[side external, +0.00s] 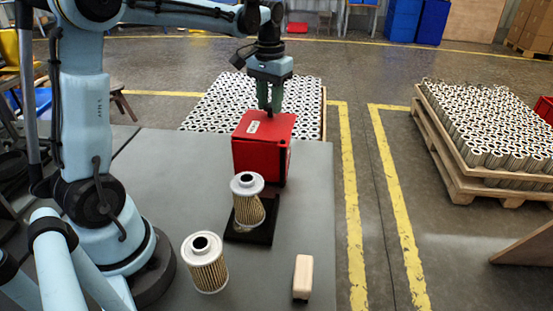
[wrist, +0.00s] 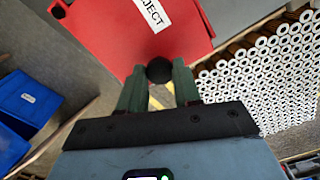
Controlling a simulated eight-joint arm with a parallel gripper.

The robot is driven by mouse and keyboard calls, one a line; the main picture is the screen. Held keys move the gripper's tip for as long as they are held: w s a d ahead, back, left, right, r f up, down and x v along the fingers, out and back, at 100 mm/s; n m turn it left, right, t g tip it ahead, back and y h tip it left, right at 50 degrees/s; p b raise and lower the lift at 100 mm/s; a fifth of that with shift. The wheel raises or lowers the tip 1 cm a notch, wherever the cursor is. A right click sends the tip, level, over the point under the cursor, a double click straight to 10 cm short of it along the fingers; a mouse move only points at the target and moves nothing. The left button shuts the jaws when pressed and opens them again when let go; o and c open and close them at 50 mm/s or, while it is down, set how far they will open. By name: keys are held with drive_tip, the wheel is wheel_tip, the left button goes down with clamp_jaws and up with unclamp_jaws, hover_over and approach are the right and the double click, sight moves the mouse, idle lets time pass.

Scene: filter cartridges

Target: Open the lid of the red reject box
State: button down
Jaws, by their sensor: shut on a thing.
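The red reject box (side external: 258,155) stands at the far edge of the grey table. Its lid (side external: 252,126) looks down, with a white label on top. In the wrist view the red lid (wrist: 120,42) fills the top, with "JECT" readable on its label. My gripper (side external: 268,110) is above the back right part of the lid. In the wrist view my gripper (wrist: 159,72) is shut on a round black knob (wrist: 159,70) at the lid's edge.
Another cartridge (side external: 205,262) and a pale block (side external: 303,277) are on the table (side external: 175,175). A pallet of cylinders (side external: 212,105) stands behind the table.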

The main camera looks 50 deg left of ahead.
drive_tip(key=shift+w+d+m, duration=0.35)
drive_tip(key=shift+w+m, duration=0.35)
drive_tip(key=shift+m, duration=0.1)
drive_tip(key=w+d+m, duration=0.4)
drive_tip(key=d+m, duration=1.2)
drive_tip(key=m, duration=0.1)
drive_tip(key=shift+w+d+m, duration=0.15)
drive_tip(key=shift+m, duration=0.25)
drive_tip(key=c, duration=0.8)
unclamp_jaws()
